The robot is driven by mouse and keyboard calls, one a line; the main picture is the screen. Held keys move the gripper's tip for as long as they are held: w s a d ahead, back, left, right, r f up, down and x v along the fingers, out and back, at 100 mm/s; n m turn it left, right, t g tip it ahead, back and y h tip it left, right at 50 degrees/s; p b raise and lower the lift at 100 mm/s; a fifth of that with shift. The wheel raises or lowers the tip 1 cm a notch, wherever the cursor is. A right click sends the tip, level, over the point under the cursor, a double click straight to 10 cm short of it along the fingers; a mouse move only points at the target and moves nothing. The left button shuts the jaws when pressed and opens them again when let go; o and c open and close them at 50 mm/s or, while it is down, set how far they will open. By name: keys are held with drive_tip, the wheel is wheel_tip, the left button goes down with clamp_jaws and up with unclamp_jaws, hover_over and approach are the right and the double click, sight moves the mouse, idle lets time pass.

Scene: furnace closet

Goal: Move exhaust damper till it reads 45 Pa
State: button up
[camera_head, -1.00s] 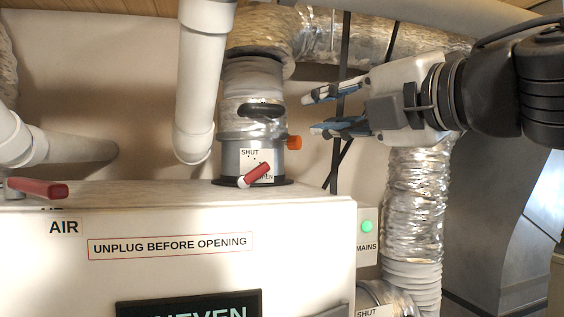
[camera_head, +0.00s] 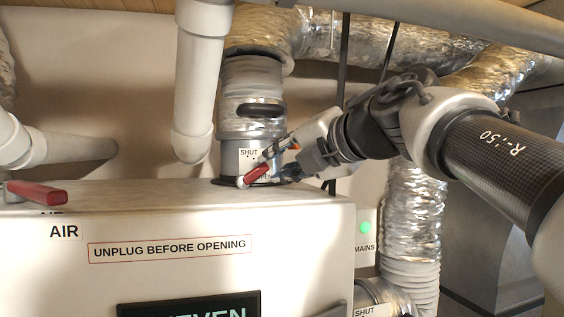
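The damper on the vertical duct above the white cabinet has a red-tipped lever (camera_head: 254,174) in front of a scale plate (camera_head: 249,154) marked SHUT. The lever slants up to the right from its pale pivot end. My gripper (camera_head: 277,163) is at the lever's right end, pointing down-left, with its fingers apart. One finger is at the upper side of the lever tip and the other is to its lower right. I cannot tell whether they touch it. The gripper hides part of the scale. A dark display (camera_head: 190,308) at the bottom edge shows cut-off letters ending in "VEN"; no pressure figure is legible.
The white cabinet (camera_head: 170,275) fills the lower left. Another red handle (camera_head: 37,192) labelled AIR is at left. A white pipe (camera_head: 198,80) hangs left of the damper duct. A green lamp (camera_head: 365,227) marked MAINS and foil ducts (camera_head: 412,210) are at right.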

sight(267, 166)
drive_tip(key=x, duration=0.4)
drive_tip(key=shift+c, duration=0.2)
clamp_jaws()
